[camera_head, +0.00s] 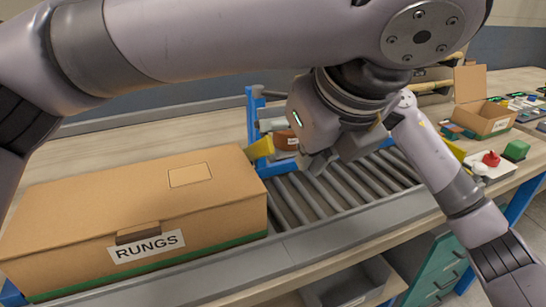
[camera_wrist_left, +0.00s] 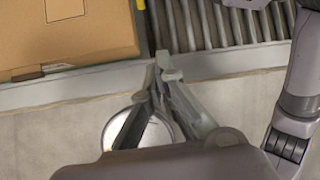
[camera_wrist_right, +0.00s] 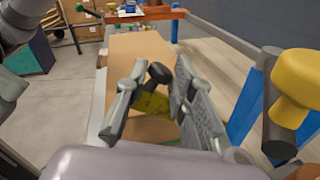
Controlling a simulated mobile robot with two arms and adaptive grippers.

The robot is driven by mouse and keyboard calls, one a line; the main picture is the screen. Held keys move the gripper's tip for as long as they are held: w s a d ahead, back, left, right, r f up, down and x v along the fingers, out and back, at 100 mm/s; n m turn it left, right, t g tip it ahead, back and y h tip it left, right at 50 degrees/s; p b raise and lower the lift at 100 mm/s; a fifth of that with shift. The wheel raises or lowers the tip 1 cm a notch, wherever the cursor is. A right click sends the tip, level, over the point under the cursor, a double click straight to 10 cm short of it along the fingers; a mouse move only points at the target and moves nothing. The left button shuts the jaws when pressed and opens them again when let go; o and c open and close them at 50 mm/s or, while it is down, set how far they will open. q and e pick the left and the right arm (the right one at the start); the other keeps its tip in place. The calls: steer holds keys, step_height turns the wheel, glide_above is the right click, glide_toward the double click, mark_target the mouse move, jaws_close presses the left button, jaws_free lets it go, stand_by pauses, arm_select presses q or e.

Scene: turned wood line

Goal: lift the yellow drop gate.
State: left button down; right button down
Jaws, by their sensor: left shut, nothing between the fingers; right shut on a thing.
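The yellow drop gate shows in the head view as a small yellow end (camera_head: 260,148) beside a blue post, at the box's far right corner. In the right wrist view its yellow part (camera_wrist_right: 150,101) lies between and behind my right gripper's fingers. My right gripper (camera_wrist_right: 159,68) is shut on a dark knob (camera_wrist_right: 159,73) at this yellow part. My left gripper (camera_wrist_left: 161,66) is shut and empty above the conveyor's front rail, near the box corner. In the head view my arms overlap and hide most of the gate; I cannot clearly separate the fingers there.
A cardboard box marked RUNGS (camera_head: 90,215) stands on the line at the left. Bare rollers (camera_head: 300,200) run to its right. A blue post (camera_wrist_right: 247,108) and another yellow cap (camera_wrist_right: 297,82) are close beside my right gripper. An open carton (camera_head: 482,115) stands far right.

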arm_select(q)
steer(key=w+a+f+y, duration=0.1)
steer(key=w+a+f, duration=0.2)
steer(key=w+f, duration=0.3)
steer(key=shift+w+a+f+m, duration=0.15)
steer(key=shift+w+a+m, duration=0.1)
steer(key=shift+w+m, duration=0.2)
stand_by(0.4)
